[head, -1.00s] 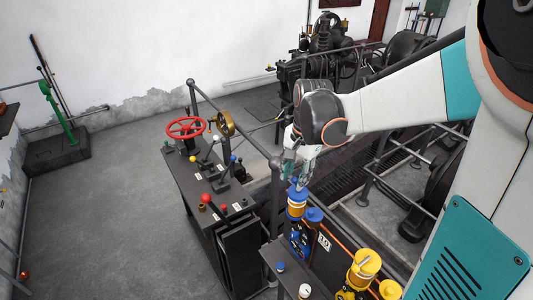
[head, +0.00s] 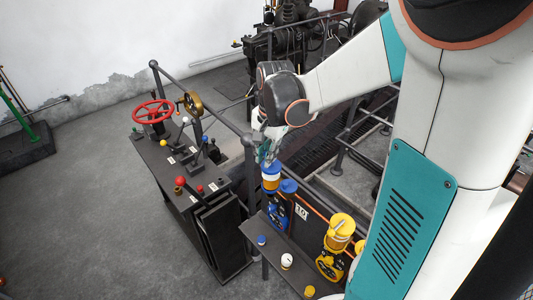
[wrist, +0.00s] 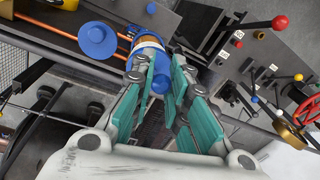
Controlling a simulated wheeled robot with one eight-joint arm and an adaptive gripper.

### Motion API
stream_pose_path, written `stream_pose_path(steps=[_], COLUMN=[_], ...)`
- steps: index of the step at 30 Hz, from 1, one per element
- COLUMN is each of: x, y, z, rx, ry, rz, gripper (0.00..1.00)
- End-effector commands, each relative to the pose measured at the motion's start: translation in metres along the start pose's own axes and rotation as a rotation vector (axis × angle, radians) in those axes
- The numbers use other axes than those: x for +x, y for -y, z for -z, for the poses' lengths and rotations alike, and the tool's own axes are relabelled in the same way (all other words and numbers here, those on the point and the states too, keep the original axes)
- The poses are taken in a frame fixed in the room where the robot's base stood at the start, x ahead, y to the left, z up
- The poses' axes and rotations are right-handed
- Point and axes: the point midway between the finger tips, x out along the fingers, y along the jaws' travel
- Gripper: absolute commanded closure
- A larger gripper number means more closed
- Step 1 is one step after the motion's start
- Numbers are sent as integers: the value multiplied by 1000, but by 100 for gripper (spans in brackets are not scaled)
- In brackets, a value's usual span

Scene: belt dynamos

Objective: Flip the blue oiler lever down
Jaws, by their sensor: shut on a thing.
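The blue oiler (head: 271,180) has a blue top over a pale and amber body and stands on the belt machine beside the label 10. It also shows in the wrist view (wrist: 149,42). My gripper (head: 269,157) is right above it, pointing down. In the wrist view, the teal fingers (wrist: 166,75) are closed around a small blue part, the blue oiler lever (wrist: 161,83), at the oiler's top. The fingers and the angle partly hide the lever, so its exact tilt is hard to tell.
A round blue cap (head: 288,186) sits beside the oiler. A yellow oiler (head: 341,226) stands to the right. A control desk (head: 185,185) with levers and a red handwheel (head: 153,111) is at left. Railings (head: 205,102) run close behind the gripper. Open floor lies at far left.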

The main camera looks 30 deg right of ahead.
Motion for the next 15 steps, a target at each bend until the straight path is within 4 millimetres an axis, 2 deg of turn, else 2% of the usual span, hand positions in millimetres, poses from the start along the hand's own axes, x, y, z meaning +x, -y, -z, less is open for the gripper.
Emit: stream_pose_path(steps=[8,15], x=[3,10], y=[3,5], z=[-6,-14], rx=[-15,-35], ry=[-92,-263], rz=[-20,-63], gripper=[100,100])
